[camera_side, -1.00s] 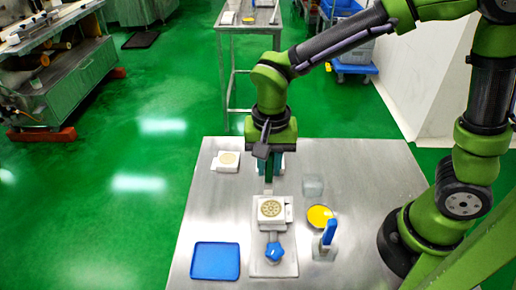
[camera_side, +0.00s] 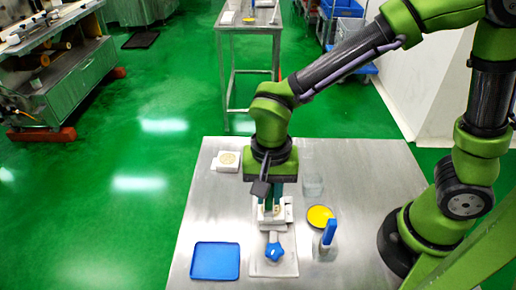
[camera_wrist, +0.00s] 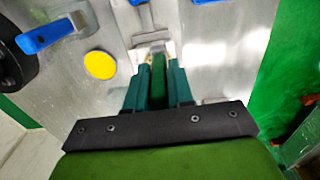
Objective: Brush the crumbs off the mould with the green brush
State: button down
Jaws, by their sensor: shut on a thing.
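The mould (camera_side: 287,212) is a pale block on a metal plate (camera_side: 282,267) with a blue star knob (camera_side: 273,252) at its near end. My gripper (camera_side: 268,196) is over the mould and hides part of its top in the side view. In the wrist view, my gripper (camera_wrist: 158,85) is shut on the green brush (camera_wrist: 158,76), which sits between the teal fingers. The brush points at the mould, whose edge (camera_wrist: 153,46) shows just beyond it. I cannot tell whether the bristles touch, and crumbs cannot be made out.
A blue tray (camera_side: 215,261) lies front left. Another pale block (camera_side: 227,161) stands back left. The table's left middle is clear.

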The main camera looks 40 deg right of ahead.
jog(key=w+d, duration=0.1)
jog(key=d, duration=0.1)
jog(key=w+d, duration=0.1)
jog(key=d, duration=0.1)
jog(key=shift+w+d, duration=0.15)
jog(key=shift+w, duration=0.05)
jog(key=shift+s+a, duration=1.95)
jog(key=shift+w+d, duration=2.25)
jog(key=shift+w, duration=0.05)
notch_tip(320, 180, up, 8)
jog(key=shift+r, duration=0.15)
